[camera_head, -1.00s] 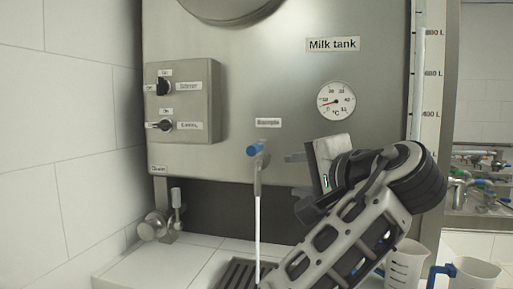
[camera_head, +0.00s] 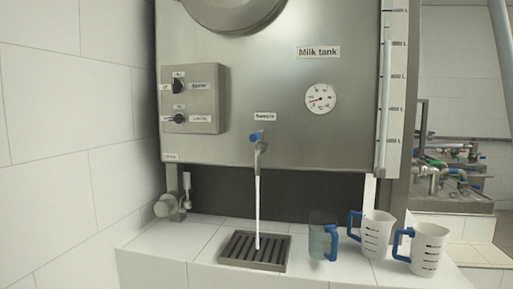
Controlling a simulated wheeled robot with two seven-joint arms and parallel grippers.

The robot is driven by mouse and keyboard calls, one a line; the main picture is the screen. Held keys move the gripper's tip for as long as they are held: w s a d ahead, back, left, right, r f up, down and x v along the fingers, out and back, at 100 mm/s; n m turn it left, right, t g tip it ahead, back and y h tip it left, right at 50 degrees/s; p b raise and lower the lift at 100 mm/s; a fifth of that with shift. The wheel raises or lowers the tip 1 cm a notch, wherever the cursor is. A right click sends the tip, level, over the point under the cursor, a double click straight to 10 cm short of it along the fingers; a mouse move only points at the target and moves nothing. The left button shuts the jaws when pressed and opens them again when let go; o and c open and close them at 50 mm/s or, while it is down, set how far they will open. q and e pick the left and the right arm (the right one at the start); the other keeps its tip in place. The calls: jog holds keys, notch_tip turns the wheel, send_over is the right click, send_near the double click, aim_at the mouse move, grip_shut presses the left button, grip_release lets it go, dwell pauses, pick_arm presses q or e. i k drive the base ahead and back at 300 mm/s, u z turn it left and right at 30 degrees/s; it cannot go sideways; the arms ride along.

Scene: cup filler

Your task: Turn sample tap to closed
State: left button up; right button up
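The sample tap (camera_head: 261,148) sticks out of the front of the steel milk tank (camera_head: 240,105), under a small label. Its blue handle (camera_head: 256,136) sits on top. A white stream of milk (camera_head: 257,212) runs from the spout straight down into the dark drain grate (camera_head: 262,247) on the tiled ledge. Neither of my grippers is in view.
A clear jug with a blue handle (camera_head: 322,238) and two white measuring jugs (camera_head: 376,234) (camera_head: 426,249) stand on the ledge right of the grate. A switch box (camera_head: 193,100) is on the tank's left. A tiled wall (camera_head: 80,130) closes the left side.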

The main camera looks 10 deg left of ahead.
aim_at(255, 136)
jog(key=z, duration=0.35)
jog(key=k, duration=0.45)
jog(key=z, duration=1.2)
jog(key=i, duration=0.55)
jog(key=u, duration=0.8)
jog(key=i, duration=0.85)
jog(key=u, duration=0.9)
